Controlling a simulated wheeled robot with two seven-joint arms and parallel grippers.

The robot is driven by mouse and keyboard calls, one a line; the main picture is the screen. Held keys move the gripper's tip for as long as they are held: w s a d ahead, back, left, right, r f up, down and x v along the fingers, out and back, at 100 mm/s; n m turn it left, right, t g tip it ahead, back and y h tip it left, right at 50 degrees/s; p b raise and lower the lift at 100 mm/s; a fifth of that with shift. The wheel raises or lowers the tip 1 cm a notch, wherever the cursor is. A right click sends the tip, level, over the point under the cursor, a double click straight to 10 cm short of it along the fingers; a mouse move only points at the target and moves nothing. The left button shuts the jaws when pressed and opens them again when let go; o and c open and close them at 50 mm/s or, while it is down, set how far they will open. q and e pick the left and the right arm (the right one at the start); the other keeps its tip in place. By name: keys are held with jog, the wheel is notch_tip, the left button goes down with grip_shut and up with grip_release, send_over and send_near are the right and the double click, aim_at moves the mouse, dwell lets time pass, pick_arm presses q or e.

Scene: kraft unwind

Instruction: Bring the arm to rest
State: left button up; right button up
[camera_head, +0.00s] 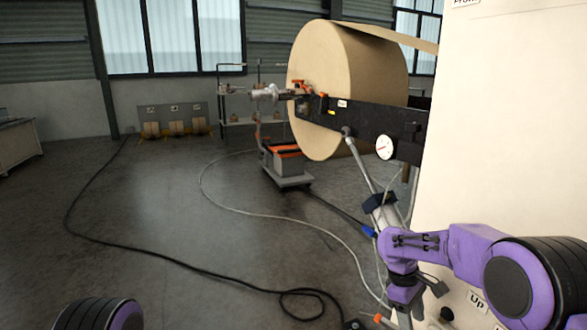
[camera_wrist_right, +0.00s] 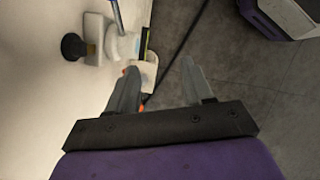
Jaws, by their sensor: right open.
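My right arm (camera_head: 440,250) comes in from the right in the head view, bent in front of a cream machine panel, with its wrist low beside the panel. In the right wrist view my right gripper (camera_wrist_right: 158,72) is open, its two grey fingers spread with nothing held between them. The panel (camera_wrist_right: 45,90) runs along the left of that view, close to the left finger. Only a rounded dark and purple part of my left arm (camera_head: 98,314) shows at the bottom left of the head view. My left gripper is out of view.
A black knob (camera_wrist_right: 73,46) and a pale fitting (camera_wrist_right: 120,44) stick out from the panel beside the right gripper. A large kraft roll (camera_head: 335,85) hangs on a black arm (camera_head: 365,118). A cart (camera_head: 288,165) and cables (camera_head: 180,262) are on the otherwise open floor.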

jog(key=w+a+f+m+t+y, duration=0.3)
jog(key=w+a+f+m+t, duration=0.15)
jog(key=f, duration=0.25)
jog(key=s+f+m+t+b, duration=0.25)
jog(key=s+f+m, duration=0.2)
jog(key=f, duration=0.65)
jog(key=s+d+f+m+h+b, duration=0.1)
jog(key=s+d+f+m+b, duration=0.15)
jog(key=s+f, duration=0.6)
jog(key=s+d+f+m+g+h+b, duration=0.1)
jog(key=s+d+f+m+b, duration=0.15)
jog(key=s, duration=1.15)
jog(key=s+d+f+m+h+b, duration=0.1)
jog(key=s+d+f+h+b, duration=0.15)
jog(key=s+f, duration=0.65)
notch_tip(320, 180, up, 34)
jog(key=s+p, duration=0.2)
jog(key=p, duration=2.7)
jog(key=shift+s+a+y, duration=0.2)
jog(key=shift+a+y, duration=0.25)
